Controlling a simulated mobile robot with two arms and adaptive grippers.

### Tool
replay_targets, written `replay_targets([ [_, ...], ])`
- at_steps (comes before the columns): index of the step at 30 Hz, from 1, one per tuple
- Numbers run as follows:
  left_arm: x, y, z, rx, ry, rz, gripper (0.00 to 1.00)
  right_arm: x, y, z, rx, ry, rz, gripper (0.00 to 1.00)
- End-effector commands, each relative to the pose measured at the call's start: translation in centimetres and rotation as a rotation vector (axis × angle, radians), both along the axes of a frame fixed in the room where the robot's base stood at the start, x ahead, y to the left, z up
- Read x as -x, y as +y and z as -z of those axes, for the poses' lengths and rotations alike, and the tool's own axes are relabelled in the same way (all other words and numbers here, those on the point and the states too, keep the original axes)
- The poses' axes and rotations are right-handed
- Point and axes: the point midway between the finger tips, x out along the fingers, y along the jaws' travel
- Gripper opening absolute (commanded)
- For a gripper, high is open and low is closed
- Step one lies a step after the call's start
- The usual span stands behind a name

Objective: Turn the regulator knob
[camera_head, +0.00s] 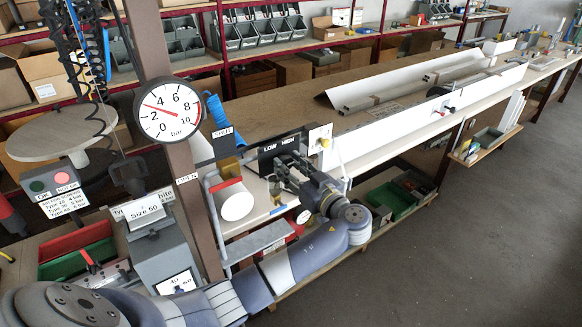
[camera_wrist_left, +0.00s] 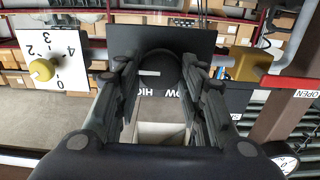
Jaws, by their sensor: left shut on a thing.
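The regulator knob (camera_wrist_left: 160,68) is black and round with a pale line on it. It sits on the black panel marked LOW and HIGH (camera_head: 266,151). My left gripper (camera_wrist_left: 160,82) has a finger on either side of the knob and is shut on it. In the head view the left gripper (camera_head: 278,172) reaches the panel from the front and hides the knob. The round pressure gauge (camera_head: 168,122), marked in bar, has its needle between 2 and 4. My right gripper is in neither view.
A white plate with a yellow knob (camera_wrist_left: 42,69) and a number scale stands beside the panel. A brown post (camera_head: 152,42) carries the gauge close to my left arm. A white roll (camera_head: 235,201) lies near the panel. The floor at right is clear.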

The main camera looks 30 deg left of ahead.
Motion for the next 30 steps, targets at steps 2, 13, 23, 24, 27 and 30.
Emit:
replay_targets([
  [2,0.0,0.0,0.1,-0.003,0.007,0.001,0.14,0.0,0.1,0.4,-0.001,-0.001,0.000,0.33],
  [13,-0.1,-0.1,0.5,-0.079,0.189,0.000,0.14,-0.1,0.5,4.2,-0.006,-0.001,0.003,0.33],
  [23,-0.2,-0.1,0.1,-0.198,0.477,0.001,0.14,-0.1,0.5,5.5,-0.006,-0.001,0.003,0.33],
  [24,-0.2,-0.1,0.0,-0.212,0.512,0.000,0.14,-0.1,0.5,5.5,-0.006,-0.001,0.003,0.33],
  [27,-0.3,-0.1,0.0,-0.249,0.599,0.000,0.14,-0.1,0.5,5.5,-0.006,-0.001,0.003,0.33],
  [30,-0.3,-0.2,0.0,-0.285,0.687,0.001,0.14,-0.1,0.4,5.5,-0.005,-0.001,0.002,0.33],
])
